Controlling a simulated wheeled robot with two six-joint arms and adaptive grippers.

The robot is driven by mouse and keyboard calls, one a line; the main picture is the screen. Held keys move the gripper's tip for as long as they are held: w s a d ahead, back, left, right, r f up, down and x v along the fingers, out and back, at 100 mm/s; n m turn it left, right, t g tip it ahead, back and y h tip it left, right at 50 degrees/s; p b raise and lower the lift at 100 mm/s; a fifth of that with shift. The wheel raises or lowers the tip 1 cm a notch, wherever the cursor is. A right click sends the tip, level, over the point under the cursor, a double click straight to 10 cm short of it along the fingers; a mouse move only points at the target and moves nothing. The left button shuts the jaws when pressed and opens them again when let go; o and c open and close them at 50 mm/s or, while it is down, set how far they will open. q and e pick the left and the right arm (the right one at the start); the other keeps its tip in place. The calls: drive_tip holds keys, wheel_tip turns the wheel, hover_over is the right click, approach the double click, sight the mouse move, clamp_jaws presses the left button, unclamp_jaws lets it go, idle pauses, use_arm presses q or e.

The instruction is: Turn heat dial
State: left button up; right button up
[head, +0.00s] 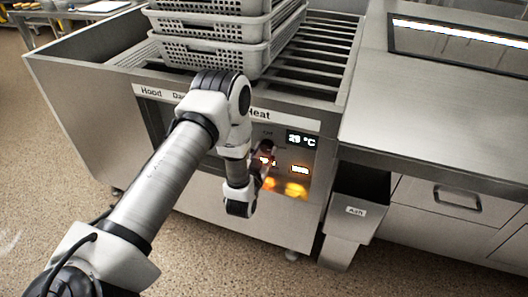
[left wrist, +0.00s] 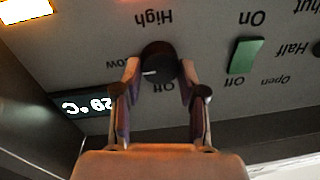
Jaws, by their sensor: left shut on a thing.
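The heat dial (left wrist: 158,58) is a round black knob with a white mark, seen upside down in the left wrist view. The printed words High, Low and Off stand around it, and the mark sits on its left side, towards Low. My left gripper (left wrist: 161,76) is shut on the dial, one finger on each side. In the head view my left gripper (head: 267,152) is at the panel under the Heat label (head: 262,115), and my arm hides part of the panel. The display (head: 301,139) appears to read 29 °C. My right gripper is not in view.
Stacked grey perforated baskets (head: 212,55) stand on the slatted top above the panel. A green On switch (left wrist: 243,56) is beside the dial. An Ash bin (head: 354,205) hangs right of the panel. Yellow-orange glow shows low on the panel. The speckled floor at left is clear.

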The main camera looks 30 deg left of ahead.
use_arm(q)
drive_tip(key=n, duration=0.3)
drive_tip(key=shift+a+n, duration=0.1)
drive_tip(key=shift+n, duration=0.3)
drive_tip(key=n+b, duration=0.1)
drive_tip(key=n, duration=0.3)
drive_tip(key=n+b, duration=0.1)
drive_tip(key=n, duration=0.3)
drive_tip(key=shift+a+n+h+b, duration=0.1)
drive_tip(key=shift+n+h+b, duration=0.2)
drive_tip(key=shift+n+b, duration=1)
drive_tip(key=shift+n, duration=1.2)
drive_tip(key=shift+h, duration=0.3)
drive_tip(key=o, duration=1.1)
drive_tip(key=shift+o, duration=0.2)
